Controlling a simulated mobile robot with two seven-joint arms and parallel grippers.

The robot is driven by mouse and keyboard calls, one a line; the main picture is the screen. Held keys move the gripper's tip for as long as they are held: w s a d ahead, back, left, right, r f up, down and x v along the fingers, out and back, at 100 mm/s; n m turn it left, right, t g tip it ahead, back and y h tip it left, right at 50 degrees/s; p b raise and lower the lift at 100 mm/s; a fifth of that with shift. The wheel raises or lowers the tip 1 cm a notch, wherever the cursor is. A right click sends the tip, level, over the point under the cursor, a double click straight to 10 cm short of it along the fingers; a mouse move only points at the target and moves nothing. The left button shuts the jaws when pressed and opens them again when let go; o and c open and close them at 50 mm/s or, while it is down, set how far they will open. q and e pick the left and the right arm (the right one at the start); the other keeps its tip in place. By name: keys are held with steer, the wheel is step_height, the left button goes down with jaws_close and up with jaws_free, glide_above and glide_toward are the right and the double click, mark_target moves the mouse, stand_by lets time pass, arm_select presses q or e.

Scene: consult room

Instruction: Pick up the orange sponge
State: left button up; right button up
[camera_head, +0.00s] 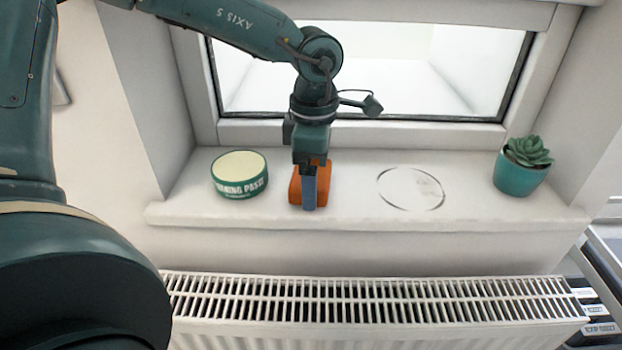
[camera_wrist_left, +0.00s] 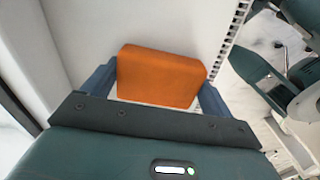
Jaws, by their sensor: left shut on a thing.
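The orange sponge (camera_head: 296,188) is on the white windowsill, partly hidden behind my left gripper in the head view. My left gripper (camera_head: 309,200) reaches down from above and is shut on the sponge. In the left wrist view the orange sponge (camera_wrist_left: 160,76) sits between the two blue fingers of my left gripper (camera_wrist_left: 157,90), one at each side. I cannot tell whether the sponge still touches the sill. My right gripper is not in view.
A green tub with a pale top (camera_head: 239,175) stands left of the sponge. A dark ring mark (camera_head: 411,188) lies on the sill to the right. A succulent in a teal pot (camera_head: 521,172) stands at the right end. A white radiator (camera_head: 370,300) is below the windowsill (camera_head: 470,215).

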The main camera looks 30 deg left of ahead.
arm_select(q)
steer(key=shift+c, duration=1.2)
steer(key=shift+r, duration=0.1)
step_height(320, 180, up, 18)
steer(key=p, duration=0.1)
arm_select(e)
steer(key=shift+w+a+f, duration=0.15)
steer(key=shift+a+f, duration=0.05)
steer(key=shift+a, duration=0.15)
